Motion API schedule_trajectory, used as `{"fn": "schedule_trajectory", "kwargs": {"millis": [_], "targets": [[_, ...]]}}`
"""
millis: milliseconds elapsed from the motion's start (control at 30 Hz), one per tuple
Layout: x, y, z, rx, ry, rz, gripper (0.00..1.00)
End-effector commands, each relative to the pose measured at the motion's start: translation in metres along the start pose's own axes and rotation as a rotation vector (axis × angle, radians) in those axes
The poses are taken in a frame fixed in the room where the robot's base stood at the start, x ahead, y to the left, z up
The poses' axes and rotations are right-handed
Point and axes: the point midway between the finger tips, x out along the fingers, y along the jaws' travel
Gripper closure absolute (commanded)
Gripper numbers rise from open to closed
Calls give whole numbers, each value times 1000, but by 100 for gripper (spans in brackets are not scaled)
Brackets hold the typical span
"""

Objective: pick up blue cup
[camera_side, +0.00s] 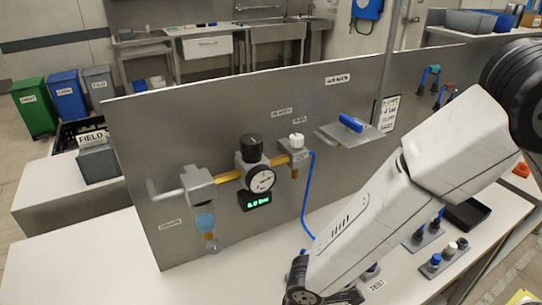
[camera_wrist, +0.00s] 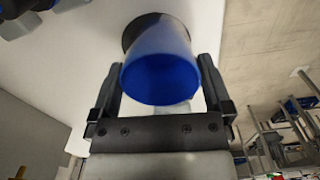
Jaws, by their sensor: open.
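The blue cup (camera_wrist: 158,78) shows large in the wrist view, its rounded blue end towards the camera and a dark ring behind it at its far end. My gripper (camera_wrist: 160,62) has its two dark fingers apart, one on each side of the cup. I cannot tell whether either finger touches it. In the side view my arm hides the fingers, and I cannot make out this cup there for certain.
A grey upright panel carries a gauge (camera_side: 261,180), a yellow pipe and a blue hose (camera_side: 307,196). Small blocks with blue knobs (camera_side: 436,259) and a black tray (camera_side: 472,214) stand on the white bench (camera_side: 150,275) at right. The bench's left front is clear.

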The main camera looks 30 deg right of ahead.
Motion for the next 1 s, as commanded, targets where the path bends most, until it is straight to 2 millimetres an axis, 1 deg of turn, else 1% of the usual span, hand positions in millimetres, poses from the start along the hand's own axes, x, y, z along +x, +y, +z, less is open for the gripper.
{"fn": "schedule_trajectory", "kwargs": {"millis": [33, 100, 300, 867, 967, 1000], "targets": [[6, -1, 1, 0, -3, -2, 0], [13, 0, 1, 0, -2, -1, 0], [26, 0, 1, 0, 0, 0, 0], [28, 0, 0, 0, 0, 0, 0], [28, 0, 0, 0, 0, 0, 29], [28, 0, 0, 0, 0, 0, 41]]}}
